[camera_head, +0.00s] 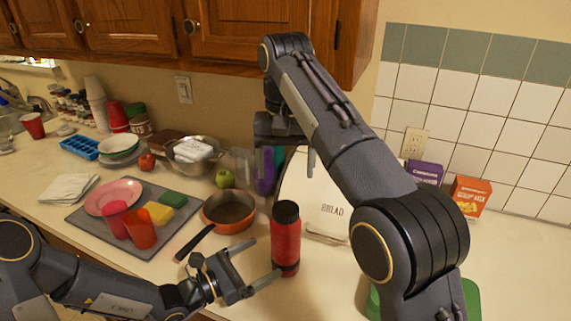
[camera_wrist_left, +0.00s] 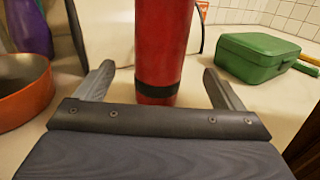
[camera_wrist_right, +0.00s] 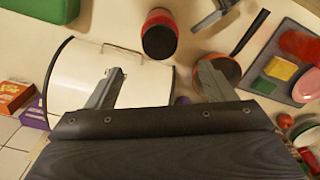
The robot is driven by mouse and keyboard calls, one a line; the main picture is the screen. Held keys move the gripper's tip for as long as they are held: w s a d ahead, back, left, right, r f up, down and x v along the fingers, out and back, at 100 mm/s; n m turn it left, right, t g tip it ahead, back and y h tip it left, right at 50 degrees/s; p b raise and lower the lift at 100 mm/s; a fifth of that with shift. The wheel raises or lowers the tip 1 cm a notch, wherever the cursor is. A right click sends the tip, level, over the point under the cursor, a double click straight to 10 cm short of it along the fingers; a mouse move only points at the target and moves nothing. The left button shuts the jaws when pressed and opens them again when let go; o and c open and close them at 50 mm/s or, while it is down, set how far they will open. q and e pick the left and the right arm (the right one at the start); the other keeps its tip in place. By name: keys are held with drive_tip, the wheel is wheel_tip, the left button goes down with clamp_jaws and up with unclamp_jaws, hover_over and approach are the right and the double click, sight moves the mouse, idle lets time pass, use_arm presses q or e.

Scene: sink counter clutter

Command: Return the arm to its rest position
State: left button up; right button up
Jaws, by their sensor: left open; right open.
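My left gripper (camera_head: 254,264) is open above the front of the counter. A red bottle with a black lid (camera_head: 286,242) stands upright just beyond its fingers. In the left wrist view the bottle (camera_wrist_left: 163,45) shows between the spread fingertips, and I cannot tell whether it is inside the jaws. My right gripper (camera_head: 288,160) is open, raised high in front of the back wall, with its arm bent over the counter. The right wrist view looks down past its spread, empty fingers (camera_wrist_right: 162,70) at the bread box (camera_wrist_right: 100,75) and the bottle (camera_wrist_right: 159,36).
An orange pan (camera_head: 232,223) and a grey mat (camera_head: 78,218) with dishes lie left of the bottle. A green box (camera_wrist_left: 262,55) stands to the right. Purple (camera_head: 424,172) and orange (camera_head: 470,195) boxes stand by the tiles. Wooden cabinets (camera_head: 230,35) hang above.

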use_arm(q)
drive_tip(key=shift+s+r, duration=0.1)
drive_tip(key=shift+r, duration=0.1)
drive_tip(key=s+r+m+g, duration=0.65)
drive_tip(key=s+m, duration=0.35)
drive_tip(key=m, duration=0.2)
use_arm(e)
drive_tip(key=s+d+f+m+y, duration=0.1)
drive_tip(key=s+d+y, duration=0.25)
drive_tip(key=d, duration=1.25)
drive_tip(key=s+d+f+t, duration=0.25)
drive_tip(key=s+d, duration=0.25)
drive_tip(key=s, duration=0.4)
use_arm(q)
drive_tip(key=s+a+m+t+y, duration=0.1)
drive_tip(key=s+a+m+y, duration=1)
drive_tip(key=s+a, duration=0.1)
drive_tip(key=shift+s+a+f+t, duration=0.15)
drive_tip(key=shift+s+a+t, duration=0.2)
drive_tip(key=shift+a, duration=0.55)
use_arm(e)
drive_tip(key=s+f+t, duration=0.3)
drive_tip(key=s+f, duration=1)
drive_tip(key=s, duration=0.2)
drive_tip(key=shift+a+m, duration=0.15)
drive_tip(key=shift+m, duration=0.25)
drive_tip(key=shift+f, duration=0.1)
